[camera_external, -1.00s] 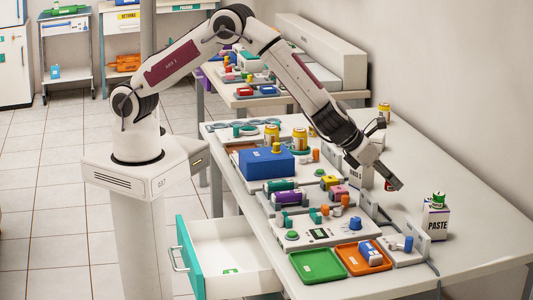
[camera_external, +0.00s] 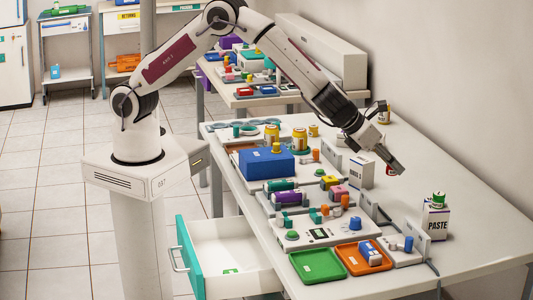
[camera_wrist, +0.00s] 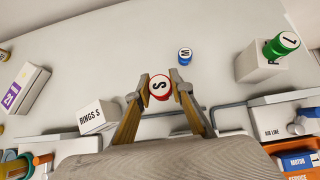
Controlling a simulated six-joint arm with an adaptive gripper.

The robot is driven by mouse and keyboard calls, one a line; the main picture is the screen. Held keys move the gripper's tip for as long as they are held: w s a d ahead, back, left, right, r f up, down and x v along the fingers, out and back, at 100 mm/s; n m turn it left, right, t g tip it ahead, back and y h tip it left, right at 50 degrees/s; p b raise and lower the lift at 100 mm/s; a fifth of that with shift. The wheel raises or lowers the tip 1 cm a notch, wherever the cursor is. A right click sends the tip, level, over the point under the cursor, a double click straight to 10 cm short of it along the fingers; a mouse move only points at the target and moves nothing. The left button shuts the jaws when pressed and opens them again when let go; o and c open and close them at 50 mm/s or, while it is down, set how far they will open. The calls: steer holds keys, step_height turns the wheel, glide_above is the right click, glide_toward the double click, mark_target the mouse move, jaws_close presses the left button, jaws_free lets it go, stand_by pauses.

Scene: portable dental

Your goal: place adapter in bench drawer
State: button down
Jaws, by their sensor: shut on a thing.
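My gripper (camera_external: 396,168) is raised above the right side of the bench. In the wrist view, my gripper (camera_wrist: 160,92) is shut on a round red-and-white piece marked S (camera_wrist: 159,87), taken to be the adapter. The piece is hardly visible in the external view. The bench drawer (camera_external: 187,262) has a teal front with a handle, stands pulled open at the lower left, and has a pale interior with a small green item (camera_external: 231,271) in it. My gripper is far from the drawer, across the bench.
A blue piece marked M (camera_wrist: 185,55) stands on the bench. A PASTE box (camera_external: 436,222) bears a green-capped piece (camera_external: 438,199). A RINGS S box (camera_wrist: 98,117) is near my gripper. Devices, a blue box (camera_external: 266,164), a green tray (camera_external: 317,265) and an orange tray (camera_external: 349,254) lie between gripper and drawer.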

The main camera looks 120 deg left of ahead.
steer(key=shift+s+d+r, duration=0.1)
steer(key=shift+d+r, duration=0.1)
steer(key=shift+d, duration=0.3)
steer(key=s+d+r+m+t+h, duration=0.1)
steer(key=s+d+r+m+h, duration=0.1)
steer(key=s+d, duration=0.8)
steer(key=s+d+r+m+t+h, duration=0.1)
steer(key=s+d+r+m, duration=0.2)
steer(key=s+d, duration=0.7)
steer(key=d+r, duration=0.2)
steer(key=d, duration=0.4)
steer(key=shift+r+m+h, duration=0.25)
steer(key=shift+m+h, duration=0.15)
steer(key=shift+d, duration=0.1)
